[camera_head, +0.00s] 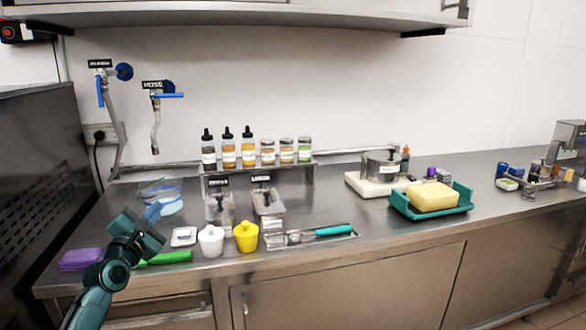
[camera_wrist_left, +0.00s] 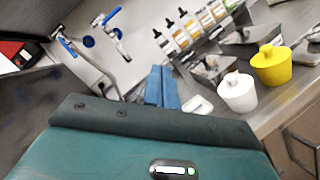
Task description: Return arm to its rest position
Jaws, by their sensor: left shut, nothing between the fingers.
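My left arm comes in from the lower left of the head view. Its gripper (camera_head: 154,212) is above the left part of the steel counter (camera_head: 330,205), with its blue fingers together and nothing between them. In the left wrist view the closed blue fingers (camera_wrist_left: 162,88) point toward the back wall, left of the bottle shelf. The fingers are apart from the white lidded pot (camera_head: 211,241) and the yellow lidded pot (camera_head: 246,237). My right gripper is not seen in either view.
A purple cloth (camera_head: 82,259) and a green item (camera_head: 167,258) lie near the arm. Dropper bottles (camera_head: 228,151) and jars stand on a shelf at the back. A teal tray (camera_head: 402,207) holds a yellow sponge (camera_head: 433,196). Counter between tool tray and teal tray is clear.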

